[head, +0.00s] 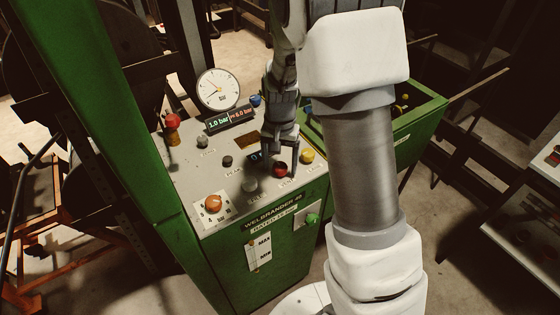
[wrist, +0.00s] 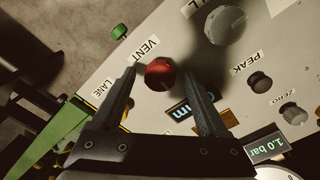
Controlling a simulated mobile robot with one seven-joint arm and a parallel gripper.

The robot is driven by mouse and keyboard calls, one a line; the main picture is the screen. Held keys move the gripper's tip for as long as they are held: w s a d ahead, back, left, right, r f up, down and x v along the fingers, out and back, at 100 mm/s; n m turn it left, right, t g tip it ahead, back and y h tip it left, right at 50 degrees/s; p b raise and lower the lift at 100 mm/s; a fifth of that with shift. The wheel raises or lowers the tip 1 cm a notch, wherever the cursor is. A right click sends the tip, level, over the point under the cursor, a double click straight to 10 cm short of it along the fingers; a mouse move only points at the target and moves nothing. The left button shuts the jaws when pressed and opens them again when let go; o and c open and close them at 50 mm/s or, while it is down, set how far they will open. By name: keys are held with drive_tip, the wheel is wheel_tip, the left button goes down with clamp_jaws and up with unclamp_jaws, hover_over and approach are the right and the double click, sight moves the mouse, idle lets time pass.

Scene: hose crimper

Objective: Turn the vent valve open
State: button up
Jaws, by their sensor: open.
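The vent valve is a round red knob (wrist: 160,73) beside the VENT label in the wrist view. In the head view the red knob (head: 281,170) sits near the front right of the panel, partly hidden by my gripper. My gripper (head: 281,160) points down at it from above. In the wrist view my gripper (wrist: 161,77) is open, with one finger on each side of the red knob. Gaps show between knob and fingers; whether the fingertips reach down to its height I cannot tell.
The panel (head: 228,180) of the green machine carries a dial gauge (head: 218,89) and a display (head: 229,119) reading 1.0 bar. A yellow knob (head: 307,156) stands close right of the gripper. A grey knob (wrist: 225,25), an orange knob (head: 213,203) and a red-topped lever (head: 172,121) are also nearby.

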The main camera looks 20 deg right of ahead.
sight(280, 165)
drive_tip(key=shift+r, duration=0.1)
wheel_tip(280, 165, up, 17)
drive_tip(key=p, duration=0.1)
drive_tip(key=shift+r, duration=0.15)
idle(0.4)
drive_tip(key=s+r+n+t, duration=0.2)
drive_tip(key=s+r, duration=0.1)
drive_tip(key=s, duration=0.7)
drive_tip(key=s+r+n+t, duration=0.3)
drive_tip(key=s, duration=0.7)
drive_tip(key=shift+n+t, duration=0.3)
